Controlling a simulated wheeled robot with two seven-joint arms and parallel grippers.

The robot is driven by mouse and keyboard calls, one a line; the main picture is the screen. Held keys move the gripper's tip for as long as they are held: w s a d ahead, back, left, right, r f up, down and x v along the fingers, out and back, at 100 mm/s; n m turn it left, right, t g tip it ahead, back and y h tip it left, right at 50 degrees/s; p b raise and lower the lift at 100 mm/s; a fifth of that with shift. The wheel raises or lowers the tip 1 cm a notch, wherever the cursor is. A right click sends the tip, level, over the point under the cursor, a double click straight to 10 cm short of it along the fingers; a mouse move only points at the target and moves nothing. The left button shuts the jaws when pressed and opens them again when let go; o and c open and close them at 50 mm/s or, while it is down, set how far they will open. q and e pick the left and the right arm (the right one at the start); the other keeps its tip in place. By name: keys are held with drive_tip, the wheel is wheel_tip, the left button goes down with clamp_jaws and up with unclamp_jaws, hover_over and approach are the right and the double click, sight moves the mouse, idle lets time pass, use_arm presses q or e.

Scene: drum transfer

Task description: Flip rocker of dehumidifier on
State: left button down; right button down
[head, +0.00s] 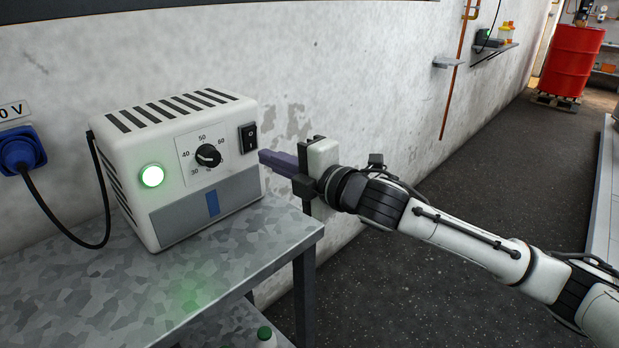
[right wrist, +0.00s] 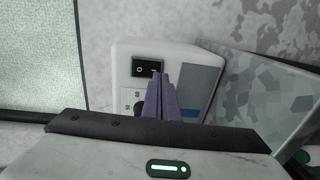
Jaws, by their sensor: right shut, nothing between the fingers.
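The white dehumidifier (head: 170,165) stands on a metal table. Its black rocker switch (head: 248,138) is at the upper right of the front face, right of the black dial (head: 208,156). The round lamp (head: 151,176) on its front glows green. My right gripper (head: 262,157) is shut and empty, its purple fingertips just in front of the face near the rocker. In the right wrist view the fingertips (right wrist: 158,76) reach the lower edge of the rocker (right wrist: 147,68) and partly cover the dial; I cannot tell whether they touch. My left gripper is not in view.
The speckled metal table (head: 225,248) holds the dehumidifier against the wall. A blue plug (head: 18,150) with a black cable is at the left. A bottle (head: 266,335) shows below the table. A red drum (head: 572,60) stands far back right; the floor between is clear.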

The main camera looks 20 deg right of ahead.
drive_tip(key=f+b+v, duration=0.1)
drive_tip(key=f+v, duration=0.1)
drive_tip(key=v, duration=0.8)
drive_tip(key=shift+s+f, duration=0.2)
drive_tip(key=shift+s, duration=0.2)
drive_tip(key=shift+d, duration=0.2)
